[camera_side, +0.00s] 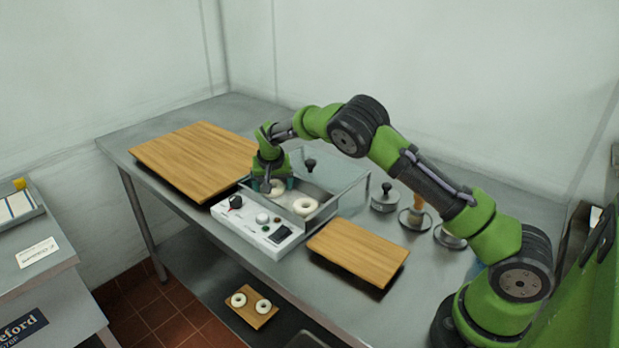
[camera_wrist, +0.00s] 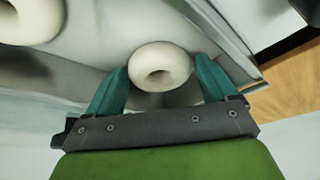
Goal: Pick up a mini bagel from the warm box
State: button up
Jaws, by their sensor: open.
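The warm box (camera_side: 258,229) is a metal box with a white control panel on its front, a dial and a small display. Its clear lid (camera_side: 345,178) stands open or slid toward the back. Inside lie pale mini bagels: one (camera_side: 276,187) at the left under my gripper and one (camera_side: 305,206) at the right. My gripper (camera_side: 270,184) is open and points down into the box. Another bagel (camera_wrist: 28,20) shows at the upper left.
A large wooden board (camera_side: 190,155) lies left of the box and a smaller one (camera_side: 358,250) right of it. A lidded pot (camera_side: 384,199) and metal stands (camera_side: 415,218) are behind. Two bagels rest on a small board (camera_side: 252,311) on the lower shelf.

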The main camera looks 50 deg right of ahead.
jog(key=c, duration=0.8)
